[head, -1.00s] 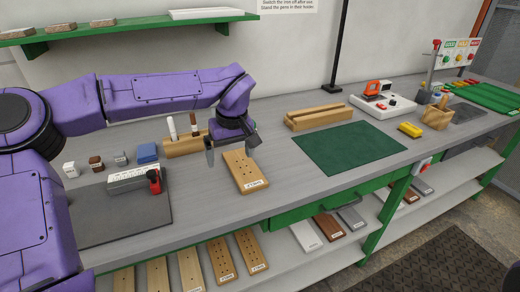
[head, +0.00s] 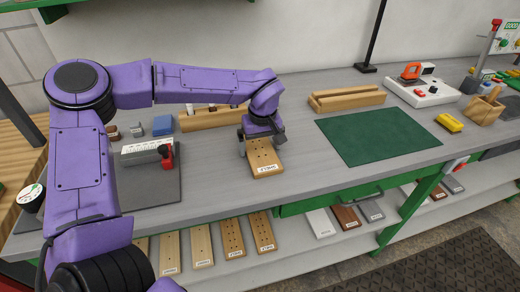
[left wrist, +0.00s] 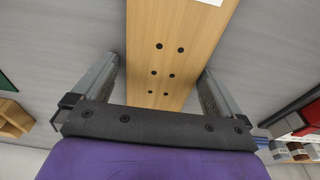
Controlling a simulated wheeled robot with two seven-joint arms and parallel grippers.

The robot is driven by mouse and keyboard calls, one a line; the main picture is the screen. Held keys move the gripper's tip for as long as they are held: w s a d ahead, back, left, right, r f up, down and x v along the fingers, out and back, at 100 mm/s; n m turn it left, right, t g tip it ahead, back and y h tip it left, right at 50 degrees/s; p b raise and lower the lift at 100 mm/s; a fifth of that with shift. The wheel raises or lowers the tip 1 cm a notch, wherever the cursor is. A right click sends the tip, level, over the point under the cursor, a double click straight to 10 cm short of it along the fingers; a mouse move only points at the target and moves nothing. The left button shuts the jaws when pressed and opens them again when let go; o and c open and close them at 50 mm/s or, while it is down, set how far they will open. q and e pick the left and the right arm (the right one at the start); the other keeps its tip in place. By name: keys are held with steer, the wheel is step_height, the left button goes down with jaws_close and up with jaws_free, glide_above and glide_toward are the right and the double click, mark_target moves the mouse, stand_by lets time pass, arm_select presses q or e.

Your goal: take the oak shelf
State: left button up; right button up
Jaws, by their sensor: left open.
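A light wooden board (head: 266,160) with dark holes and a white label at its near end lies flat on the grey bench. Its label is too small to read surely. My left gripper (head: 262,143) is open over the far part of this board, one finger on each side. In the left wrist view the board (left wrist: 172,62) runs between the two fingers of the gripper (left wrist: 157,78), with a gap on both sides. Similar boards (head: 233,238) lie on the lower shelf. My right gripper is not in view.
A wooden holder (head: 215,118) with pens stands behind the gripper. A grey mat (head: 150,193) with a red-handled tool (head: 167,160) is to the left. A green mat (head: 378,135) lies right; the bench between is clear.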

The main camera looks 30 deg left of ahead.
arm_select(q)
steer(key=shift+s+r, duration=0.15)
steer(key=shift+s, duration=0.2)
steer(key=shift+c, duration=0.3)
steer(key=shift+w, duration=0.1)
steer(key=c, duration=0.9)
